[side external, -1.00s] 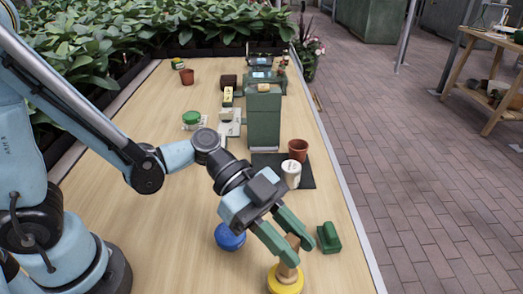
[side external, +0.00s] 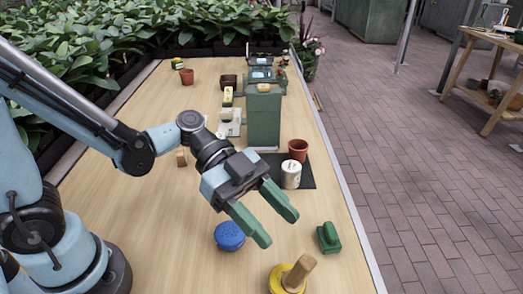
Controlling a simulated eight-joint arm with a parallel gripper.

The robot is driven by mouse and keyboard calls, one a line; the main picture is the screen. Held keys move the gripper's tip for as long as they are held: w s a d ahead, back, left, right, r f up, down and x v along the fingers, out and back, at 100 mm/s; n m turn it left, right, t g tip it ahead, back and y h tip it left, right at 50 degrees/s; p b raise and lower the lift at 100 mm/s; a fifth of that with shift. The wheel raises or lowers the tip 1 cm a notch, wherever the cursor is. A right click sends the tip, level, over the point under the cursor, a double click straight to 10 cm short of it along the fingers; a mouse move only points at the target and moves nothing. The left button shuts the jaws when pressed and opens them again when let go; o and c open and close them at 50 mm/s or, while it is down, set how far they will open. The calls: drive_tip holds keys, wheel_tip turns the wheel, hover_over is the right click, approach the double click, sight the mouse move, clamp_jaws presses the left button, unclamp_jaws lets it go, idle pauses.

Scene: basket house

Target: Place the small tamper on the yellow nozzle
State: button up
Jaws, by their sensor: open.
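The small tamper (side external: 299,272) is a light wooden piece at the front of the table. It stands on the yellow nozzle (side external: 276,281), a round yellow piece near the bottom edge of the view, and looks tilted to the right. Their exact contact is too small to tell. My gripper (side external: 277,229) is open and empty, with its two green fingers apart. It is above and behind the tamper and nozzle, clear of both.
A blue round object (side external: 230,236) lies left of the nozzle, and a green block-like tool (side external: 328,238) lies to the right. A white canister (side external: 291,175) and a brown pot (side external: 298,150) stand on a dark mat behind. A green machine (side external: 263,118) stands further back.

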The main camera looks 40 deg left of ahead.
drive_tip(key=w+a+n+t+y, duration=0.1)
drive_tip(key=a+n+t+y, duration=0.2)
drive_tip(key=a+n+y, duration=0.3)
drive_tip(key=w+a+n+t+y, duration=0.2)
drive_tip(key=a+n+t+y, duration=0.2)
drive_tip(key=a+n+y, duration=0.3)
drive_tip(key=a+n, duration=0.5)
drive_tip(key=a, duration=0.3)
drive_tip(key=shift+w+a+f, duration=0.15)
drive_tip(key=shift+w+a, duration=0.05)
drive_tip(key=shift+w, duration=0.05)
idle(0.3)
